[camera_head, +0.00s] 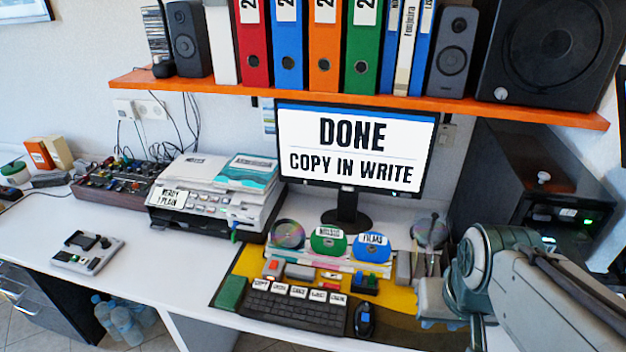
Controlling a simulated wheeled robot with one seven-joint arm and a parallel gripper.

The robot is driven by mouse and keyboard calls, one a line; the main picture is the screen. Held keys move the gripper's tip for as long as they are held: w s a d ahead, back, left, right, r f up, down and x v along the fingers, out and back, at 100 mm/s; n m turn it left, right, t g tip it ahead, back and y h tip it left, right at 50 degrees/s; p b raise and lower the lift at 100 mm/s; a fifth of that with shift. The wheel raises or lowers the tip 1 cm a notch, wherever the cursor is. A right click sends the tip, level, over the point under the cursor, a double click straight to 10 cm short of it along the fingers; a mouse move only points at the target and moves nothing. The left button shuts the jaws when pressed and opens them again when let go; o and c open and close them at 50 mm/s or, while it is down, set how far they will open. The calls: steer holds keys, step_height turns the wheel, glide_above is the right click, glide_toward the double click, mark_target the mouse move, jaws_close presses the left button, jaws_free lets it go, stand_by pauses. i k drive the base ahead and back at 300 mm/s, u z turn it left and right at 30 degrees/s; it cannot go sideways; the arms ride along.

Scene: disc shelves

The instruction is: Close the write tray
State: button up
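No tray marked write can be made out for certain. A black cabinet (500,180) at the right has small pale labels (567,213) and a green light on its front. Whether a tray stands out there is too small to tell. The monitor (350,150) reads "DONE COPY IN WRITE". My grey arm comes in from the lower right, in front of the cabinet's lower part. What seems to be my gripper (436,302) is at the desk's right side, right of the mouse; its fingers are unclear.
The keyboard (295,308) and mouse (364,318) lie at the desk's front edge. Behind them stand discs, including a green one (328,241) and a blue one (372,247). A printer (215,195) is left of the monitor. An orange shelf (350,100) overhangs the desk.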

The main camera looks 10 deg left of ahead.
mark_target(563, 235)
steer(key=z, duration=1.55)
steer(key=k, duration=0.5)
steer(key=u, duration=1.25)
